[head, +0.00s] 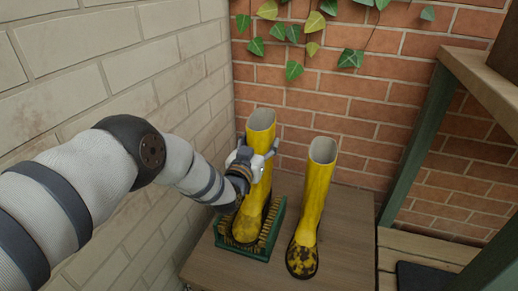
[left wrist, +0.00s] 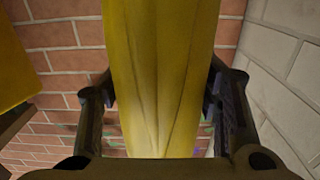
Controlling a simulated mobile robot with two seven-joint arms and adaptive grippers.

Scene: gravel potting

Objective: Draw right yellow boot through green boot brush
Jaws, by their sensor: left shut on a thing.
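A yellow boot (head: 259,127) stands upright at the left, its foot in the green boot brush (head: 226,245) among tan bristles. My left gripper (head: 257,163) is shut on this boot's shaft. In the left wrist view the yellow shaft (left wrist: 160,70) fills the space between the two fingers. A second yellow boot (head: 316,185) stands upright to the right of the brush, apart from it, with brown dirt on its toe and foot. The held boot's foot also looks dirty, and its sole is hidden in the bristles. My right gripper is not in view.
Both boots are on a brown wooden surface (head: 345,240). A pale brick wall (head: 110,60) is close on the left and a red brick wall (head: 350,100) behind. Ivy (head: 294,70) hangs above. A wooden bench with a green leg (head: 410,150) stands at the right.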

